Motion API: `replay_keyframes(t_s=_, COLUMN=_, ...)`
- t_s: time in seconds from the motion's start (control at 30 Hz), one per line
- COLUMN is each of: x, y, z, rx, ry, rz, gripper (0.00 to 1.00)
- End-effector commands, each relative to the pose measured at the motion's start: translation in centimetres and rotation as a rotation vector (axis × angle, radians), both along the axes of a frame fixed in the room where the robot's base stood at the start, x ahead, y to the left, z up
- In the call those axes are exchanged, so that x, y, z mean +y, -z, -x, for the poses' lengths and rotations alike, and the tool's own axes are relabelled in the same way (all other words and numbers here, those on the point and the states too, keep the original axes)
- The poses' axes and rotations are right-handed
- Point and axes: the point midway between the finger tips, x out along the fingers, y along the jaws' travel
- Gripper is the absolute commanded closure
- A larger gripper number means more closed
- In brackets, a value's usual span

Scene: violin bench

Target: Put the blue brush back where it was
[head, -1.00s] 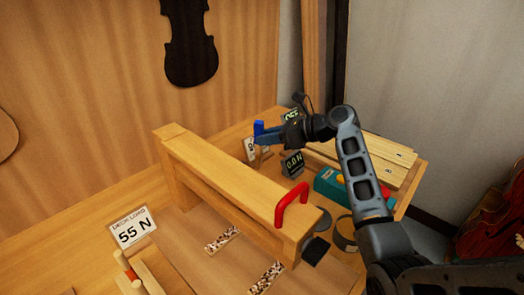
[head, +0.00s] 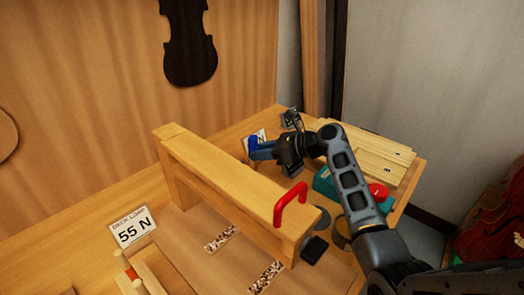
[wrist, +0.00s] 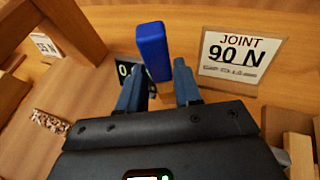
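A white card reading "JOINT 90 N" (wrist: 230,55) is just right of the brush in the wrist view. The brush appears above the bench top; I cannot tell whether it touches anything.
The wooden beam (head: 225,178) with a red handle (head: 291,205) spans the bench in front of my gripper. A teal box with a red button (head: 378,191) and pale wood strips (head: 375,155) lie to the right. A dark display (wrist: 124,70) sits behind the left finger.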

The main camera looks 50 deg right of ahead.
Motion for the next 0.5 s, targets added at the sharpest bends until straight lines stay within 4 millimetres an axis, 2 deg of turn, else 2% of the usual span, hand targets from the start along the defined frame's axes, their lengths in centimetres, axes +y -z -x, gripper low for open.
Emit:
replay_keyframes(t_s=0.03, x=0.00, y=0.00, z=0.00, rx=0.000, ry=0.000, rz=0.000, gripper=0.61)
replay_keyframes(t_s=0.17, x=0.00, y=-0.01, z=0.00, rx=0.000, ry=0.000, rz=0.000, gripper=0.48)
replay_keyframes(t_s=0.5, x=-0.13, y=-0.34, z=0.25, rx=-0.001, ry=0.001, rz=0.000, gripper=0.48)
